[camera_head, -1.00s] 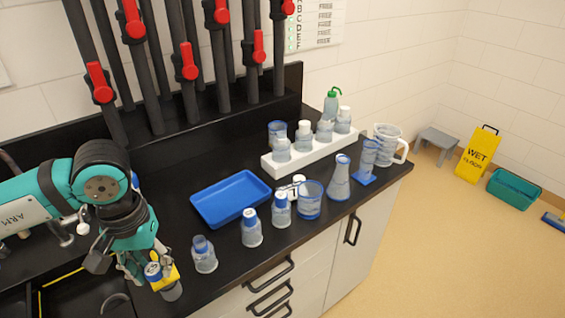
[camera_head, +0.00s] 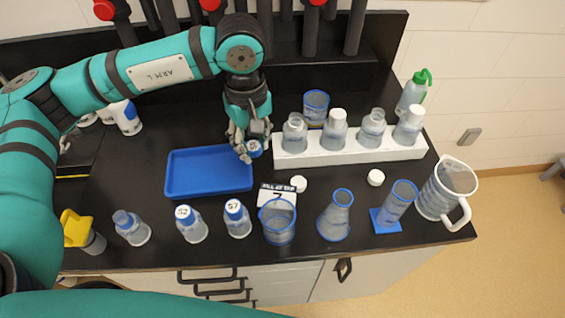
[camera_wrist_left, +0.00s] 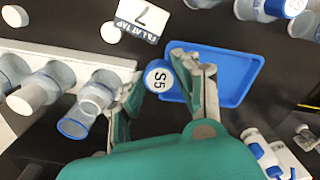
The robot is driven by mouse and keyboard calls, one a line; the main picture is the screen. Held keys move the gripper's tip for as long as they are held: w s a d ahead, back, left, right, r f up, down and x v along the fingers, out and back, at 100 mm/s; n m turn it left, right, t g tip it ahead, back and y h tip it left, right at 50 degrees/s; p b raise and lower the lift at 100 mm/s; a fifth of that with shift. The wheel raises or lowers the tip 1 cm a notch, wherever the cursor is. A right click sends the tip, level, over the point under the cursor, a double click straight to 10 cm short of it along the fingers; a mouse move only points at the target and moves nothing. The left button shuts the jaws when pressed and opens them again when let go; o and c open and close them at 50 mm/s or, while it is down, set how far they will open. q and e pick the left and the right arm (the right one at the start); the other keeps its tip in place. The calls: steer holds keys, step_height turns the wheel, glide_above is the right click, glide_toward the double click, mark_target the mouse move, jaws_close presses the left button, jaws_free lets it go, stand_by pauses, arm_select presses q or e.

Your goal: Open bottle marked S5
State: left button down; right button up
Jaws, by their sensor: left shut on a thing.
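A round lid marked S5 (camera_wrist_left: 158,77), white with a blue rim, sits between the fingers of my left gripper (camera_wrist_left: 164,84) in the left wrist view. The gripper is shut on it. In the head view my left gripper (camera_head: 250,146) holds this lid (camera_head: 255,149) above the counter, between the blue tray's right edge and the white rack. I cannot tell whether a bottle body is below the lid. My right gripper is not in view.
The blue tray (camera_head: 208,188) is empty. The white rack (camera_head: 350,151) holds several bottles. Capped bottles (camera_head: 192,223), a beaker (camera_head: 278,222), a flask (camera_head: 335,214), a cylinder (camera_head: 398,204) and a jug (camera_head: 445,190) line the front. Loose white caps (camera_head: 298,183) lie between.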

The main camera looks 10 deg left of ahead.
arm_select(q)
steer(key=w+d+n, duration=0.2)
steer(key=d+n, duration=0.1)
steer(key=n, duration=0.3)
steer(key=n+p, duration=0.5)
steer(key=n, duration=2.4)
glide_above(329, 187)
step_height(329, 187, down, 10)
steer(key=shift+f, duration=0.15)
step_height(329, 187, down, 3)
steer(key=shift+r+p, duration=0.1)
steer(key=shift+p, duration=0.5)
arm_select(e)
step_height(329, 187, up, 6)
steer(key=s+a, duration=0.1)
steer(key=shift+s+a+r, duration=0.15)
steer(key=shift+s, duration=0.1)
arm_select(q)
steer(key=shift+f, duration=0.2)
